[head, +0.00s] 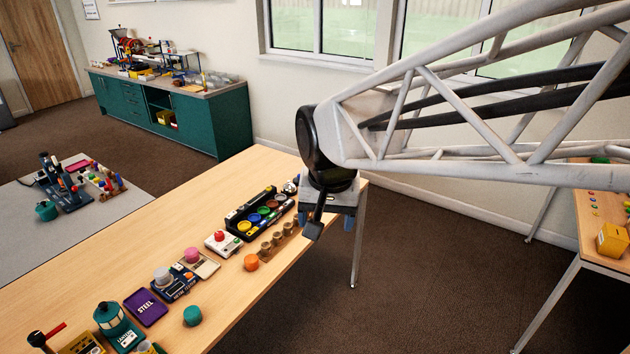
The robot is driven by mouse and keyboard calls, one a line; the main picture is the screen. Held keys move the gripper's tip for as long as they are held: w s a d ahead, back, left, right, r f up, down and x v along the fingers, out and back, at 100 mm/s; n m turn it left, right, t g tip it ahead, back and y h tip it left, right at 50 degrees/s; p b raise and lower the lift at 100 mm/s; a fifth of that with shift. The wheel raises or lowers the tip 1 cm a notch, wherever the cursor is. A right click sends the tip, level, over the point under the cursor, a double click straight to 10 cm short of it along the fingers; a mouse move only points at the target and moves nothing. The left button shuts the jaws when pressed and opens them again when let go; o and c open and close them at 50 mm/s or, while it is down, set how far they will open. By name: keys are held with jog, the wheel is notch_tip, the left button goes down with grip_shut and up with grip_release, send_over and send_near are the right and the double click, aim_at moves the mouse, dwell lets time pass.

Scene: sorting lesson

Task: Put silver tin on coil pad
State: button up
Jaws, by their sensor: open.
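A silver-grey tin (163,274) stands upright on a dark blue device (181,288) with a label that seems to begin with METAL. The spot under the tin looks like the coil pad, but the tin hides it and I cannot be sure. My gripper (326,222) is high at the right end of the row, by the table's far right corner, well away from the tin. Its blue fingers are apart, partly hidden by a dark part in front.
Near the tin are a pink piece (192,255) on a pad, a purple STEEL pad (145,307), a teal piece (193,315) and a teal lantern (110,318). A red-button box (221,243), an orange piece (251,262) and a black tray (238,215) lie toward my gripper. The table's left side is clear.

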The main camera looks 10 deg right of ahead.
jog(key=s+d+n, duration=0.1)
jog(key=s+d, duration=0.2)
jog(key=s, duration=0.3)
jog(key=s+d+f+n, duration=0.1)
jog(key=s+d+n, duration=0.1)
jog(key=s, duration=0.5)
jog(key=shift+d+f+t, duration=0.3)
jog(key=shift+d, duration=0.35)
jog(key=shift+s, duration=0.1)
jog(key=shift+c, duration=0.4)
